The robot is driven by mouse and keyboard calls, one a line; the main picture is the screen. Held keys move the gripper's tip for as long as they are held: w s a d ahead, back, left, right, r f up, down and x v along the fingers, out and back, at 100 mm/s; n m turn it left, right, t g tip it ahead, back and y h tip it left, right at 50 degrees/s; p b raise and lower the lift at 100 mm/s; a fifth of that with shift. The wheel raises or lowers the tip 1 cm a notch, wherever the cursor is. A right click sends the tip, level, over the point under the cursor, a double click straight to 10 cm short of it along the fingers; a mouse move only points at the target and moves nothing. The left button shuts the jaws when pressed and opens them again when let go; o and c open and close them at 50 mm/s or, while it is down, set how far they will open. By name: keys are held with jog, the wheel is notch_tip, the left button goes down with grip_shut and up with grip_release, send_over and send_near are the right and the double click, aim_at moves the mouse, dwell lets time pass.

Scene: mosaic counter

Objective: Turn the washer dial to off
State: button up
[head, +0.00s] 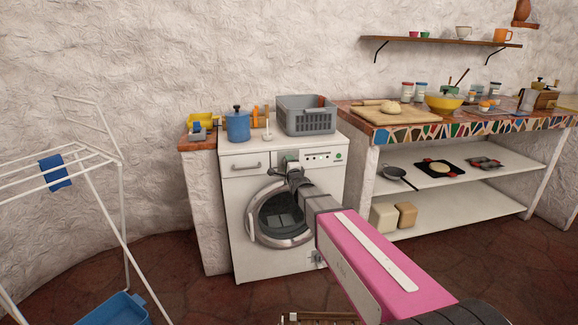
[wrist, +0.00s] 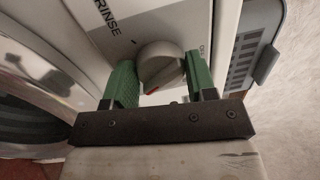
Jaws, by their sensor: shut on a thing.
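The white washer (head: 236,205) stands against the wall with its round door closed. Its dial (wrist: 161,66) is a grey knob on the front panel, seen close in the wrist view. A red pointer mark on the dial faces toward the bottom of that view, slightly left. The word RINSE is printed at the upper left of the dial; another label at its right is partly hidden by a finger. My gripper (wrist: 158,72) has its green fingers on both sides of the dial, shut on it. In the head view my gripper (head: 291,166) covers most of the dial.
A grey basket (head: 305,118) and a blue pot (head: 237,126) stand on the washer top. A mosaic-edged counter (head: 470,128) with shelves is to the right. A white drying rack (head: 95,150) is at the left, with a blue tub (head: 115,309) below.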

jog(key=n, duration=0.5)
jog(key=shift+f+y, duration=0.1)
jog(key=shift+y, duration=0.2)
jog(key=n, duration=0.4)
jog(key=shift+d+g+y, duration=0.1)
jog(key=shift+g+y, duration=0.2)
jog(key=n, duration=0.4)
jog(key=shift+d+f+n, duration=0.1)
jog(key=shift+n, duration=0.2)
jog(key=n, duration=0.3)
jog(key=shift+n+g, duration=0.3)
jog(key=shift+n, duration=0.1)
jog(key=n, duration=0.7)
jog(key=shift+w+d+g, duration=0.1)
jog(key=shift+d+g, duration=0.05)
jog(key=shift+g, duration=0.25)
jog(key=n, duration=0.5)
jog(key=shift+r+n+h, duration=0.25)
jog(key=shift+n+h, duration=0.05)
jog(key=shift+h, duration=0.1)
jog(key=shift+n, duration=0.3)
jog(key=o, duration=0.9)
